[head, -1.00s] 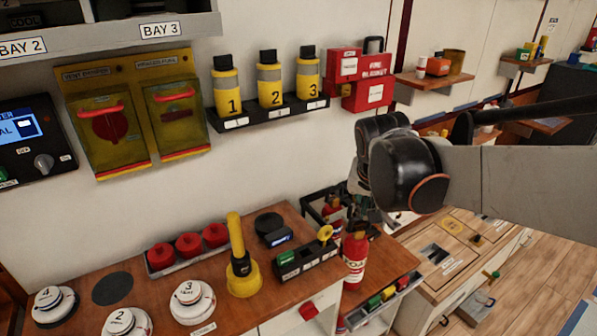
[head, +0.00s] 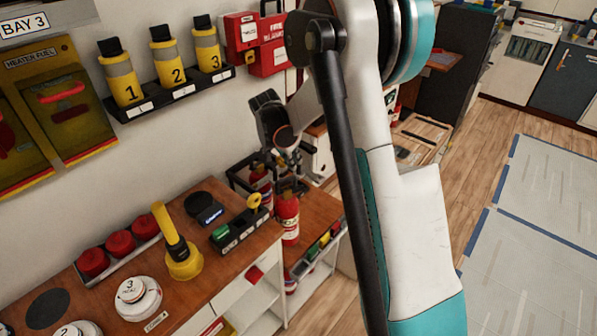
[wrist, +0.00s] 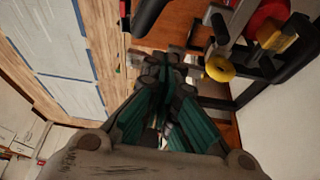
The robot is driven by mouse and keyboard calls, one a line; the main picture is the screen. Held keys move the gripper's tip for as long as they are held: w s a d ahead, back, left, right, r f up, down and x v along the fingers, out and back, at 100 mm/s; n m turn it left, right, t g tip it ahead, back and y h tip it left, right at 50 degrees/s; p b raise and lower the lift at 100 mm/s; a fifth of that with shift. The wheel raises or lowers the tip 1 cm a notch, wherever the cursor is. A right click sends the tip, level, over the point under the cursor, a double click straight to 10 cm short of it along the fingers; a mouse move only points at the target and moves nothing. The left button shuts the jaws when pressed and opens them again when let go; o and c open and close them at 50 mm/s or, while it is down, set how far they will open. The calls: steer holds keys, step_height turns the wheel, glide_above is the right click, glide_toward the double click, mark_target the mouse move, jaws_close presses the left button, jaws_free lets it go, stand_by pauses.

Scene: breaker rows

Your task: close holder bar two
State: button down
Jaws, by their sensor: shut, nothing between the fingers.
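A black holder frame (head: 238,172) stands on the wooden counter against the wall, and its dark bars also show at the right of the wrist view (wrist: 218,50). One red extinguisher (head: 261,181) sits at the frame, and another red extinguisher (head: 287,218) with a white label stands nearer the counter's right edge. I cannot make out which bar is number two or how it sits. My gripper (head: 287,187) appears just above the nearer extinguisher, beside the frame. In the wrist view its fingers (wrist: 163,65) are together and empty, left of the dark bars. The gripper hides part of the holder.
A black tray with a yellow-topped item (head: 240,225), a yellow plunger-like tool (head: 178,245) and red canisters (head: 120,245) stand left on the counter. Yellow numbered bottles (head: 165,60) are on a wall shelf above. Open floor (head: 540,190) lies to the right.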

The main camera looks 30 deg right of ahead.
mark_target(303, 168)
steer(key=b+x, duration=0.3)
steer(key=x, duration=0.6)
steer(key=shift+f, duration=0.35)
steer(key=shift+d, duration=0.2)
steer(key=shift+d+n, duration=0.3)
